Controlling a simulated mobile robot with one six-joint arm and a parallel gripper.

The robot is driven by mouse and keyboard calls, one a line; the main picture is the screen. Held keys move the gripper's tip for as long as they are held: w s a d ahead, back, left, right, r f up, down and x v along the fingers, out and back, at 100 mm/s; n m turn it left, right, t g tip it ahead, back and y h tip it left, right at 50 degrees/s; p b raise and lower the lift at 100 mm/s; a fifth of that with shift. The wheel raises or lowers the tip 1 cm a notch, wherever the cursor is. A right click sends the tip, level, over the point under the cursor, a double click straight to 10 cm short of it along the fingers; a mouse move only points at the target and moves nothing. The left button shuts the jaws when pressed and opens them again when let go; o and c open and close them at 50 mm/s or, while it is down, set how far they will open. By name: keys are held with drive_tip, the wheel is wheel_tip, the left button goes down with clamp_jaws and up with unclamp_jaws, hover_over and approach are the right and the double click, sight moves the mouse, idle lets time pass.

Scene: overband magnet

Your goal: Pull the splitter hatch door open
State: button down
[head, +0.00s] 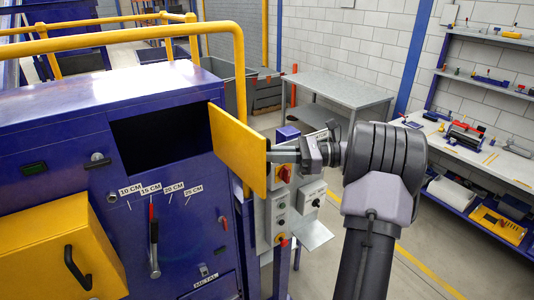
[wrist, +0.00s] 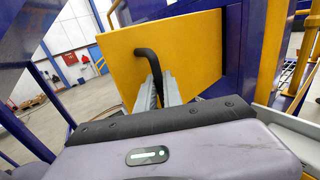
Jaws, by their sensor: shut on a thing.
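The splitter hatch door (head: 238,148) is a yellow panel on the front of the blue machine (head: 60,135). It stands swung outward, hinged at the right of a dark opening (head: 162,138). In the wrist view, the door (wrist: 195,50) fills the middle and carries a black bent handle (wrist: 147,54). My gripper (wrist: 159,88) is shut on this handle, with a grey finger on each side. In the head view, my gripper (head: 273,154) reaches the door's outer face from the right, and the door hides the handle there.
A second yellow cover (head: 60,245) with a black handle juts out at lower left. A lever (head: 153,240) stands by the centimetre labels. A grey control box (head: 290,205) with switches is close beneath my wrist. A metal table (head: 335,90) and workbench (head: 475,150) stand farther back.

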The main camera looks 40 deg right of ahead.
drive_tip(key=shift+d, duration=0.1)
idle(0.4)
drive_tip(key=c, duration=1.6)
unclamp_jaws()
drive_tip(key=shift+w, duration=0.1)
drive_tip(key=shift+c, duration=0.2)
drive_tip(key=p+v, duration=1.5)
drive_tip(key=v, duration=0.2)
drive_tip(key=shift+d, duration=0.15)
